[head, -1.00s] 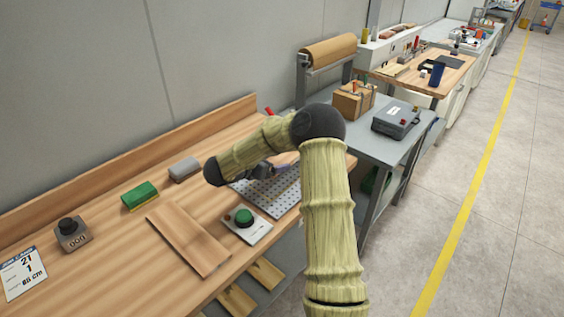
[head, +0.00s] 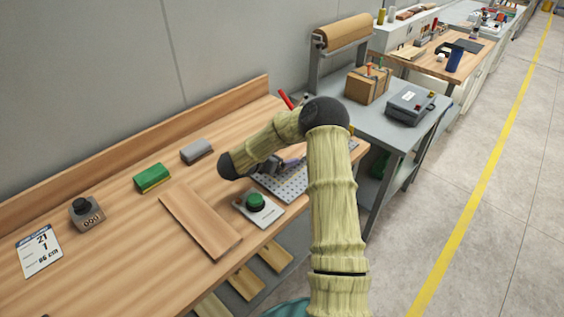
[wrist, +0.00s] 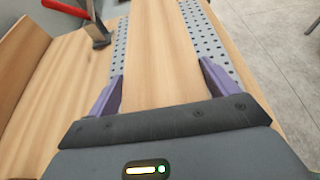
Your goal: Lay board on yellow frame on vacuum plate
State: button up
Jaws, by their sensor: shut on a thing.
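My gripper (wrist: 160,72) is shut on a pale wooden board (wrist: 158,40), with a purple finger on each side of it. The board extends away from the fingers above the grey perforated vacuum plate (wrist: 207,38), whose holes show on both sides. I cannot tell whether the board touches anything below. In the head view my gripper (head: 276,164) is over the vacuum plate (head: 285,187), partly behind my arm, and the held board is mostly hidden. I cannot make out the yellow frame in either view.
Another wooden board (head: 200,221) lies on the bench, left of a green button box (head: 256,204). A green block (head: 152,178), a grey block (head: 197,151) and a counter (head: 86,213) stand behind. A red-handled tool (wrist: 95,24) is close beside the plate.

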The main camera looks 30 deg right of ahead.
jog(key=shift+f, duration=0.1)
notch_tip(320, 180, down, 4)
jog(key=shift+f+p, duration=0.1)
jog(key=shift+p, duration=0.3)
jog(key=o, duration=1.1)
jog(key=shift+a, duration=0.1)
jog(key=b+v, duration=0.3)
jog(key=v, duration=0.8)
jog(key=shift+s+a, duration=0.15)
jog(key=shift+a, duration=0.2)
